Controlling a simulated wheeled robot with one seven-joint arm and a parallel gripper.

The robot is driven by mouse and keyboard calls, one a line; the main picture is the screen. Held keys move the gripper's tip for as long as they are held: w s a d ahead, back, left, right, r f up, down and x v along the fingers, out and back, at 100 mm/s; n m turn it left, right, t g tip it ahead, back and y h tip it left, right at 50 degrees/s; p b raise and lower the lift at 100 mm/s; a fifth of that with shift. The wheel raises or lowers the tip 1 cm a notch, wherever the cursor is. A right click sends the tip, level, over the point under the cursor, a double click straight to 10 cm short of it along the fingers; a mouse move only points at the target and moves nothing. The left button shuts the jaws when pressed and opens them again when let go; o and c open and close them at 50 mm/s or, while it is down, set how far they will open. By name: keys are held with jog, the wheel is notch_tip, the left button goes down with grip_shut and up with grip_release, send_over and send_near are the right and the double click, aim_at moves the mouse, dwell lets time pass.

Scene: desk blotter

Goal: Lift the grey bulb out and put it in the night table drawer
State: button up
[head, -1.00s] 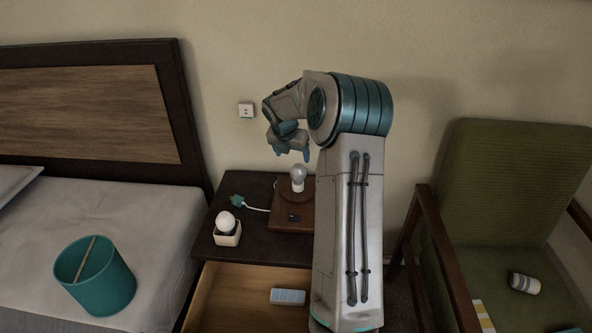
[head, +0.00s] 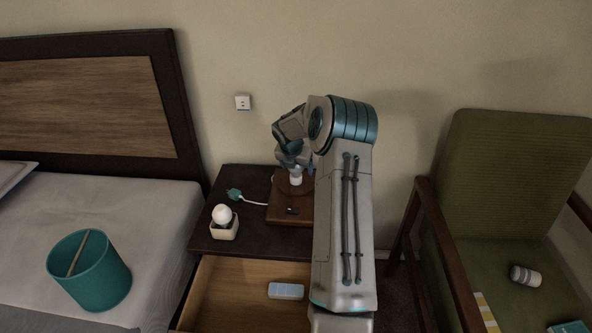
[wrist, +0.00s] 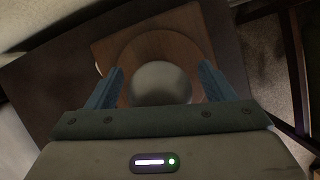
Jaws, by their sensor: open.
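The grey bulb (wrist: 161,84) is between the two open fingers of my gripper (wrist: 160,88) in the wrist view, with a visible gap to the finger on either side. In the head view my gripper (head: 294,168) is low over the lamp base (head: 282,214) and hides most of the bulb. A white socket (head: 296,180) shows just below the fingers. The night table (head: 225,178) carries the lamp base. Its drawer (head: 231,293) is pulled open, with a pale blue box (head: 286,290) inside.
A white bulb (head: 222,214) stands in a small cream holder (head: 224,231) at the table's front left. A green plug (head: 234,194) lies on a white cord. A teal bin (head: 90,272) is on the bed. A green armchair (head: 500,190) stands at the right.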

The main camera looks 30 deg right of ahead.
jog(key=shift+f, duration=0.1)
jog(key=c, duration=1)
jog(key=shift+r, duration=0.4)
notch_tip(320, 180, up, 4)
jog(key=shift+w+f+p, duration=0.1)
jog(key=shift+p, duration=0.5)
jog(key=s+d+r+p, duration=0.1)
jog(key=s+d+r, duration=0.4)
jog(key=s, duration=0.5)
jog(key=shift+s+d+r+p, duration=0.15)
jog(key=shift+s+r+p, duration=0.15)
jog(key=shift+r, duration=0.45)
jog(key=shift+p, duration=0.45)
